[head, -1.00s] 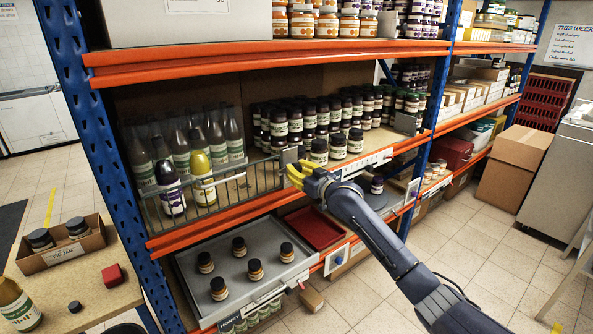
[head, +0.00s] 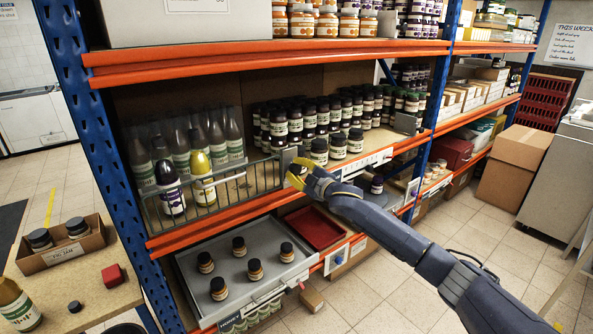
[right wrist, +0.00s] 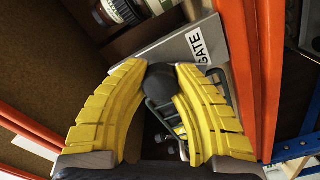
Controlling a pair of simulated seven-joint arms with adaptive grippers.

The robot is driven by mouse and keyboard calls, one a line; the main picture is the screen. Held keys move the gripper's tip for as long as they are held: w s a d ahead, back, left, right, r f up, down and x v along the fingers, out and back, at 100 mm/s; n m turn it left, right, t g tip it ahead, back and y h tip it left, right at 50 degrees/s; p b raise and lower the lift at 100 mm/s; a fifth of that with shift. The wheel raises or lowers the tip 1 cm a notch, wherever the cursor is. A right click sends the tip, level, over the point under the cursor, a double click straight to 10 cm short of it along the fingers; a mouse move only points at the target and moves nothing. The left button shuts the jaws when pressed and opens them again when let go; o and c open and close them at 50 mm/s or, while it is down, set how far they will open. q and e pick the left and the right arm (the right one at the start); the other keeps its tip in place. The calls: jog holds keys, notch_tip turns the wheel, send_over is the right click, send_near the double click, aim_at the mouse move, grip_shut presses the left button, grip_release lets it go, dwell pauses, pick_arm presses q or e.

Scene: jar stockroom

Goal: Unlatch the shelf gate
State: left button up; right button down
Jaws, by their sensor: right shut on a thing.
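The shelf gate (head: 228,190) is a low wire rack across the front of the middle shelf, upright before the bottles. At its right end is a grey latch plate (head: 289,157); in the right wrist view the plate (right wrist: 172,52) carries a "GATE" label. A dark rounded latch knob (right wrist: 161,78) sits in front of it. My right gripper (head: 299,171) is at this latch, its yellow fingers closed around the knob, as the right wrist view (right wrist: 160,80) shows. The fingers hide most of the knob in the head view. My left gripper is not in view.
Bottles (head: 170,187) stand behind the gate. Dark jars (head: 319,151) stand on the shelf just right of the latch. Below, a pulled-out grey tray (head: 193,282) holds several jars beside a red bin (head: 322,238). An orange beam (head: 250,209) runs under the gate.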

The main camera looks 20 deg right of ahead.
jog(key=n, duration=0.5)
jog(key=shift+a+r, duration=0.2)
jog(key=shift+r, duration=0.1)
jog(key=shift+a+f, duration=0.1)
dwell(0.4)
jog(key=c, duration=1.3)
grip_release()
jog(key=shift+c, duration=0.2)
jog(key=o, duration=0.4)
jog(key=shift+f, duration=0.1)
jog(key=shift+s+d+f, duration=0.1)
jog(key=shift+s+d, duration=0.3)
jog(key=shift+s, duration=0.15)
jog(key=v, duration=1)
jog(key=shift+s+d, duration=0.1)
jog(key=shift+s, duration=0.3)
